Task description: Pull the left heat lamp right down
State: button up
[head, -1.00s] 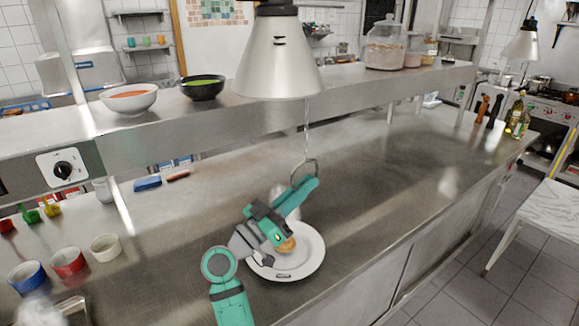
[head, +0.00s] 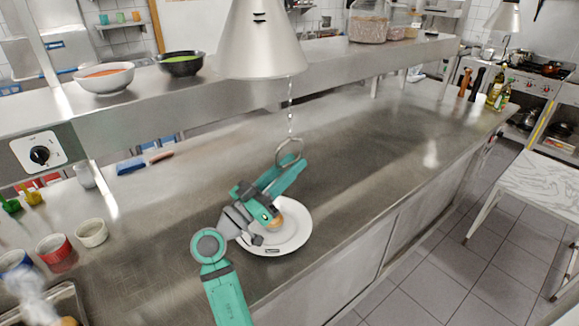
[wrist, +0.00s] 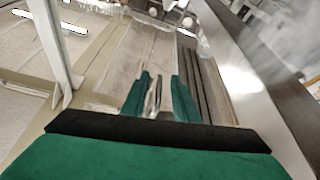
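The left heat lamp (head: 260,40) is a silver cone over the pass counter in the head view. A thin chain (head: 290,108) hangs from it with a metal ring (head: 290,148) at its lower end. My gripper (head: 288,168) has teal fingers and reaches up to the ring from below. In the wrist view the two fingers (wrist: 161,90) stand apart, and the thin ring (wrist: 157,92) shows nearly edge-on between them. I cannot tell whether a finger touches it. A white plate (head: 293,236) with food on it lies on the counter under my gripper, partly hidden by it.
A shelf (head: 330,62) runs above the counter, with a white bowl (head: 105,82), a black bowl (head: 181,66) and a glass jar (head: 368,25). Ramekins (head: 92,233) stand at the left. The counter to the right (head: 400,130) is clear. Another lamp (head: 504,17) hangs farther right.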

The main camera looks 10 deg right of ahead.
jog(key=v, duration=1)
jog(key=shift+s+a+f, duration=0.15)
jog(key=shift+s+a, duration=0.05)
jog(key=shift+a, duration=0.1)
jog(key=shift+w, duration=0.1)
